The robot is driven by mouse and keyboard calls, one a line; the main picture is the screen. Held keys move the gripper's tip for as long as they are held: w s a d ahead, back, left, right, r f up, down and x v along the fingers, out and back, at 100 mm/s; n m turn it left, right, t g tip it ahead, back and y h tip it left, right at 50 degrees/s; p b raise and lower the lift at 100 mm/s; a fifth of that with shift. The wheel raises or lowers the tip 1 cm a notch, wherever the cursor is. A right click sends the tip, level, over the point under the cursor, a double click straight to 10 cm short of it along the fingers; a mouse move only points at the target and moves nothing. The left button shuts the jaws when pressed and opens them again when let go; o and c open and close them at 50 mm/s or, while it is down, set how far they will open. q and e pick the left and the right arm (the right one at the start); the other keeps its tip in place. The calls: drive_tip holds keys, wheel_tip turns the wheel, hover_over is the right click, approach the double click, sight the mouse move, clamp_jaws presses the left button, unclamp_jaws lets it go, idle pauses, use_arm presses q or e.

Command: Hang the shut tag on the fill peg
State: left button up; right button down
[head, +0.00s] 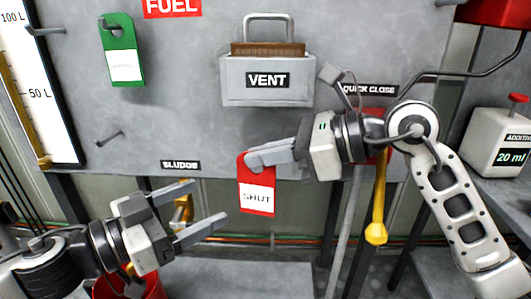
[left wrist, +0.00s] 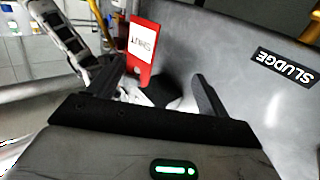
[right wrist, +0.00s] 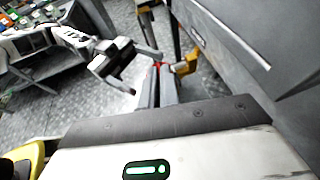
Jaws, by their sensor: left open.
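The red tag marked SHUT (head: 257,190) hangs upright from my right gripper (head: 254,160), whose fingers are shut on its top edge in front of the grey panel's lower edge. The tag also shows in the left wrist view (left wrist: 142,62); only a small red bit shows in the right wrist view. My left gripper (head: 207,202) is open and empty, low and left of the tag. Bare pegs stick out at the upper left (head: 45,31) and lower left (head: 108,138); another carries a green tag (head: 122,55). No FILL label is readable, so I cannot tell which peg is the fill peg.
The grey panel (head: 200,120) has a VENT box (head: 266,92), a SLUDGE label (head: 180,165) and a tall level gauge (head: 38,85) at left. A yellow-handled lever (head: 378,205) hangs beside my right arm. A white additive can (head: 497,140) stands at the right.

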use_arm(q)
drive_tip(key=w+a+r+n+t+y, duration=0.1)
drive_tip(key=a+r+n+t+y, duration=0.6)
drive_tip(key=a+r, duration=1)
drive_tip(key=d+f+m+g+h, duration=0.1)
drive_tip(key=d+f+g, duration=0.1)
drive_tip(key=d+f, duration=0.6)
drive_tip(key=d+f+m+g+h, duration=0.15)
drive_tip(key=d+f, duration=0.25)
drive_tip(key=f, duration=0.8)
drive_tip(key=s+f+n+g+y, duration=0.1)
drive_tip(key=s+f+n+y, duration=0.1)
drive_tip(key=s+f, duration=0.4)
drive_tip(key=s+d+f+n+g+y, duration=0.1)
drive_tip(key=s+f+y, duration=0.3)
drive_tip(key=f, duration=1)
drive_tip(key=s+n, duration=0.1)
drive_tip(key=s, duration=0.2)
drive_tip(key=shift+f, duration=0.2)
drive_tip(key=shift+s+g, duration=0.15)
drive_tip(key=shift+g, duration=0.1)
